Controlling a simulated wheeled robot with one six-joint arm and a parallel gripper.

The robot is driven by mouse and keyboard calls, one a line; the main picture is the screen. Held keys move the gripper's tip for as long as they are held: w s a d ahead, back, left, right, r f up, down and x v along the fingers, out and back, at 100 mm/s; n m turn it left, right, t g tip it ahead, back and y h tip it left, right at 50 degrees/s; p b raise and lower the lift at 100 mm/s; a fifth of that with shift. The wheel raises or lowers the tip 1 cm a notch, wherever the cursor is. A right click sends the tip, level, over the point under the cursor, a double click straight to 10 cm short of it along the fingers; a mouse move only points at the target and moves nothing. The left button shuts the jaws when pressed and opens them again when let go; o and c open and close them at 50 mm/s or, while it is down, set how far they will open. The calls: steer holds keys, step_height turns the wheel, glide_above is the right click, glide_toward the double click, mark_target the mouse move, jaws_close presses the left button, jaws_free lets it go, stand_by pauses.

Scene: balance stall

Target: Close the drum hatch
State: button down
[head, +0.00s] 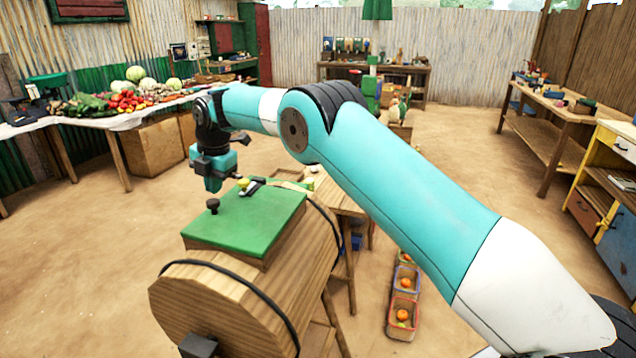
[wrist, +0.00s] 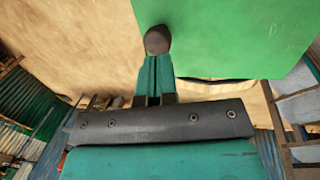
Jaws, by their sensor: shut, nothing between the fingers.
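The wooden drum (head: 190,300) lies on its side with dark bands around it. Its green hatch (head: 250,218) lies flat, or nearly so, over a raised wooden frame on top; I cannot tell whether it is fully seated. A dark round knob (head: 213,206) stands on the hatch near its left edge. My gripper (head: 213,187) is just above and behind the knob, pointing down, shut and empty. In the wrist view my shut fingers (wrist: 154,72) point at the knob (wrist: 157,40), and the green hatch (wrist: 235,40) fills the upper right. Whether they touch is unclear.
A dark latch with a yellow knob (head: 243,184) is at the hatch's far edge. A wooden table (head: 350,207) stands beside the drum. Baskets of fruit (head: 403,312) stand on the floor to the right. A produce table (head: 110,120) is at the back left.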

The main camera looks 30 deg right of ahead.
mark_target(209, 201)
steer(key=shift+w+a+f, duration=0.15)
steer(key=shift+a+f, duration=0.1)
steer(key=shift+f, duration=0.25)
steer(key=shift+w+a+f, duration=0.2)
steer(key=shift+f, duration=0.35)
steer(key=shift+w+a+f, duration=0.15)
steer(key=shift+a+f, duration=0.1)
steer(key=shift+f, duration=0.25)
steer(key=shift+a+f, duration=0.1)
steer(key=shift+f, duration=0.05)
